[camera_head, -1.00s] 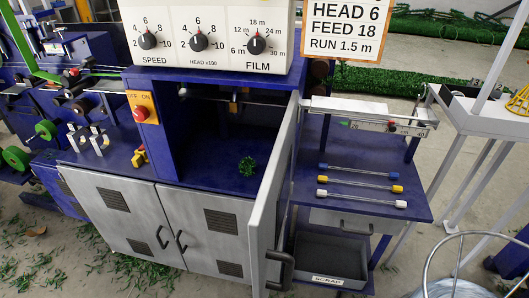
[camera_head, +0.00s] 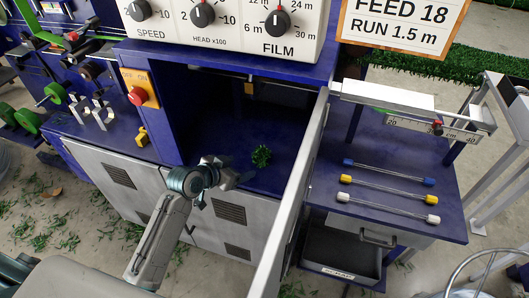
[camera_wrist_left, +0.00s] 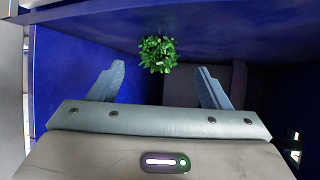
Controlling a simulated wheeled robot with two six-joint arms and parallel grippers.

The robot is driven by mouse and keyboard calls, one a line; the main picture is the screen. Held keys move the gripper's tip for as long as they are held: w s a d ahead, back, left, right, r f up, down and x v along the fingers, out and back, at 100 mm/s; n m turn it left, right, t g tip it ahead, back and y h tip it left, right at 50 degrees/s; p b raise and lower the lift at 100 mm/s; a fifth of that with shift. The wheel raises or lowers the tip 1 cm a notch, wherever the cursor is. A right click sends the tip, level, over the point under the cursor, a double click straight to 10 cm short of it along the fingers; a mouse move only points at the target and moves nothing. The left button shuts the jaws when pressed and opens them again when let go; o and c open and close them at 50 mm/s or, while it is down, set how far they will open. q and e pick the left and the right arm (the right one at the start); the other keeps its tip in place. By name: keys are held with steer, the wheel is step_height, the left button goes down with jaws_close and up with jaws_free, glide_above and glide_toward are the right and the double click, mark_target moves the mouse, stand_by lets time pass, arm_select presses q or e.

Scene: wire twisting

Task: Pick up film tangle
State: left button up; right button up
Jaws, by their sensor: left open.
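The film tangle (camera_head: 261,156) is a small green leafy clump on the blue floor of the machine's open bay. In the left wrist view the tangle (camera_wrist_left: 157,54) shows ahead of the fingertips, roughly between their lines and a little left of centre. My left gripper (camera_head: 240,178) is at the front edge of the bay, just left of and nearer than the tangle, apart from it. In the left wrist view my left gripper (camera_wrist_left: 160,80) has its two fingers spread wide with nothing between them. My right gripper is not in view.
The open grey door (camera_head: 292,205) stands close right of the bay. A side table (camera_head: 400,215) holds rods with blue, yellow and white ends. A scrap bin (camera_head: 340,258) sits below it. The red button (camera_head: 138,96) is on the bay's left post. The control panel (camera_head: 240,28) overhangs the bay.

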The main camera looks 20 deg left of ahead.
mark_target(256, 156)
arm_select(q)
steer(key=shift+w+r, duration=0.4)
steer(key=shift+r, duration=0.05)
steer(key=shift+w+r, duration=0.1)
steer(key=shift+w, duration=0.15)
steer(key=x, duration=0.5)
steer(key=shift+r, duration=0.2)
steer(key=shift+w+d+f, duration=0.15)
steer(key=shift+w, duration=0.1)
steer(key=shift+w+d+f+p, duration=0.1)
steer(key=shift+w+p, duration=0.1)
steer(key=shift+p, duration=0.15)
steer(key=p+x, duration=0.1)
steer(key=x, duration=0.3)
steer(key=shift+d, duration=0.25)
steer(key=shift+w+d+f, duration=0.1)
steer(key=shift+w+f, duration=0.05)
steer(key=shift+w, duration=0.1)
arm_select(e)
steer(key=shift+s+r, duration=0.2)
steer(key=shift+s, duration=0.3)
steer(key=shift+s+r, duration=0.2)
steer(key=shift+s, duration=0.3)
arm_select(q)
steer(key=shift+c, duration=0.2)
